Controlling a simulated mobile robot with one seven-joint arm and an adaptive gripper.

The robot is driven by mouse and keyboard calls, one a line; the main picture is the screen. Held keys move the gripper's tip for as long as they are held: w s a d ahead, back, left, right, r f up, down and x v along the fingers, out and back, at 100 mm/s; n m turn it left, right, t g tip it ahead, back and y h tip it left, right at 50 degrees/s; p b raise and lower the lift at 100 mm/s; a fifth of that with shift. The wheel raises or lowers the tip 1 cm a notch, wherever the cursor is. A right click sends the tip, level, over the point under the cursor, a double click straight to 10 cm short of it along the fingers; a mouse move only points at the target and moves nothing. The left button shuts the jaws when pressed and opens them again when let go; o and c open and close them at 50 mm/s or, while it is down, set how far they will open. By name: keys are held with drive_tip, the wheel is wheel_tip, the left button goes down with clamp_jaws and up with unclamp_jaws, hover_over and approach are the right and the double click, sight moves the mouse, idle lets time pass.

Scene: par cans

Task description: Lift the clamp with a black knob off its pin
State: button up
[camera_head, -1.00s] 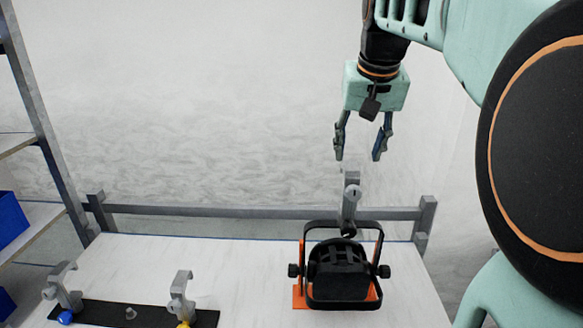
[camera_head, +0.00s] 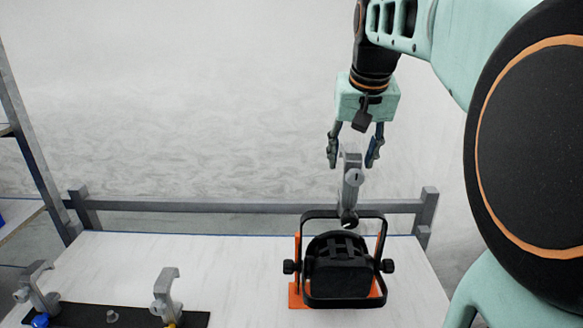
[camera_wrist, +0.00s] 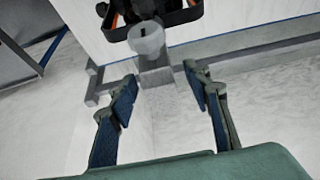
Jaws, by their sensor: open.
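The grey clamp (camera_head: 352,188) stands upright at the back of the black par can (camera_head: 342,268), with a dark knob (camera_head: 349,222) low on it. In the wrist view the clamp (camera_wrist: 148,42) shows ahead of the fingers, its far end between and just beyond the fingertips. My gripper (camera_head: 353,162) is open and empty, one finger on each side of the clamp's top in the head view. I cannot tell whether either finger touches it. The pin under the clamp is hidden.
Two other grey clamps stand at the left on a black strip (camera_head: 80,317), one with a blue knob (camera_head: 40,320), one with a yellow knob. A grey rail (camera_head: 270,207) runs behind the white table (camera_head: 235,265). The table between strip and par can is clear.

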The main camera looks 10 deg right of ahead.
clamp_jaws()
drive_tip(key=shift+r, duration=0.2)
idle(0.4)
